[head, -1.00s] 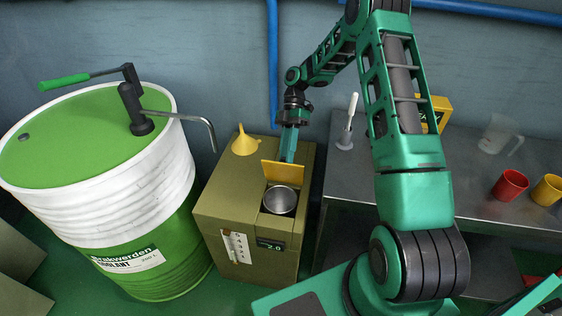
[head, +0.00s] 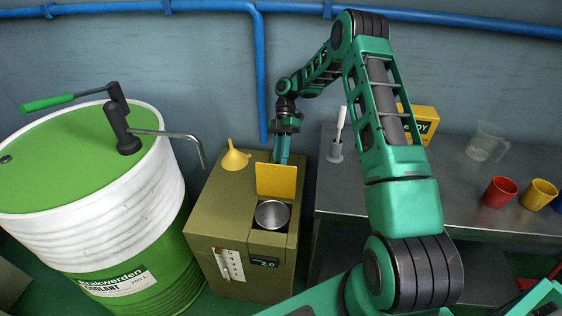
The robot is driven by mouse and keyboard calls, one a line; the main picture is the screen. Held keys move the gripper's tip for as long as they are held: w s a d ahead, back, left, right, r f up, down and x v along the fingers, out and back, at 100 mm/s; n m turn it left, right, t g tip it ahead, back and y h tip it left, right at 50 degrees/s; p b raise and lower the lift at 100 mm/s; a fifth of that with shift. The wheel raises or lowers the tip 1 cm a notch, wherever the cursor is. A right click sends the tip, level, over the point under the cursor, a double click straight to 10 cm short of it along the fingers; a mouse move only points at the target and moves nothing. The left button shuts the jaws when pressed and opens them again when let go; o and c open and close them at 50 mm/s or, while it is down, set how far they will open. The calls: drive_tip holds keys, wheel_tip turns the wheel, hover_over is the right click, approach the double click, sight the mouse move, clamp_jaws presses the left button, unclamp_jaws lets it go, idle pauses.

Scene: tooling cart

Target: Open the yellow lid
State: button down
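The yellow lid (head: 276,181) stands raised, close to upright, at the back edge of a round metal-lined opening (head: 272,214) in the top of an olive-green box (head: 216,205). The opening is uncovered. My gripper (head: 281,158) is behind the lid, pointing down. Its fingertips are hidden by the lid, so I cannot tell whether it is open or shut, or whether it touches the lid.
A yellow funnel (head: 235,158) sits on the box's back left. A green and white drum (head: 100,210) with a hand pump (head: 125,130) stands left. A metal table (head: 440,205) at right carries a red cup (head: 499,192), a yellow cup (head: 540,194) and a clear jug (head: 486,142).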

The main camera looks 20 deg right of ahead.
sight(274, 166)
drive_tip(key=shift+a+f, duration=0.35)
drive_tip(key=shift+a, duration=0.3)
drive_tip(key=c, duration=1.6)
unclamp_jaws()
drive_tip(key=shift+w+f, duration=0.1)
drive_tip(key=shift+o, duration=0.2)
drive_tip(key=shift+d, duration=0.1)
drive_tip(key=r, duration=0.4)
drive_tip(key=shift+a+r, duration=0.35)
drive_tip(key=shift+r, duration=0.05)
drive_tip(key=s+a+r, duration=0.5)
drive_tip(key=a+r, duration=0.1)
drive_tip(key=a, duration=0.3)
drive_tip(key=shift+a+r, duration=0.25)
drive_tip(key=shift+a, duration=0.1)
drive_tip(key=shift+c, duration=0.4)
